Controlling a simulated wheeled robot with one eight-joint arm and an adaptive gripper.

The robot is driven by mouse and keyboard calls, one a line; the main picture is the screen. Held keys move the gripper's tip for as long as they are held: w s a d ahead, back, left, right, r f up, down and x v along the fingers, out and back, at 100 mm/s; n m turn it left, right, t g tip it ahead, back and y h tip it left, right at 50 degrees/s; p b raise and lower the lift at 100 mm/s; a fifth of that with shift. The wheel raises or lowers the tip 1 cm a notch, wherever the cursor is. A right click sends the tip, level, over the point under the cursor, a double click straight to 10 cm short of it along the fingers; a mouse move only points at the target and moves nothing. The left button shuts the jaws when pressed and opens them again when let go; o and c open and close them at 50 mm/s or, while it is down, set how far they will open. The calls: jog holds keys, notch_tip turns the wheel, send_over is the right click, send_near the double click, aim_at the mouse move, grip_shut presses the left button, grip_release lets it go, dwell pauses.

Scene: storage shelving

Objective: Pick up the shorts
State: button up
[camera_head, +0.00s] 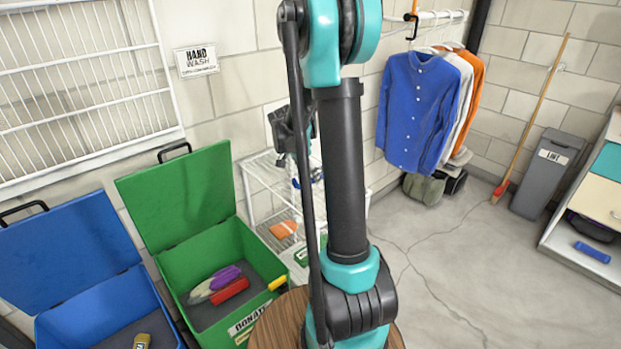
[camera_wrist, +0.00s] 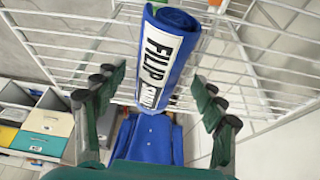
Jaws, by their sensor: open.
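No clearly shaped shorts show. A rolled blue cloth (camera_wrist: 183,70) with a white label reading "FILIP" lies by white wire bars in the wrist view. It may be the shorts, but I cannot tell. My gripper (camera_wrist: 158,118) is open, with its dark fingers spread to the left and right of the roll's lower end. I see no finger touching it. In the head view my gripper (camera_head: 291,133) is by the wire rack, partly hidden behind my arm. A small blue patch (camera_head: 316,174) shows just beyond my arm there.
The white wire rack (camera_head: 254,182) holds an orange item (camera_head: 284,229). An open green bin (camera_head: 255,248) and open blue bin (camera_head: 60,325) stand left. Hanging shirts (camera_head: 420,110), a broom (camera_head: 540,105) and a grey bin (camera_head: 545,180) are right.

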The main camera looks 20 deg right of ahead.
aim_at(309, 173)
jog(key=c, duration=1.3)
jog(key=shift+c, duration=0.2)
notch_tip(309, 173, up, 20)
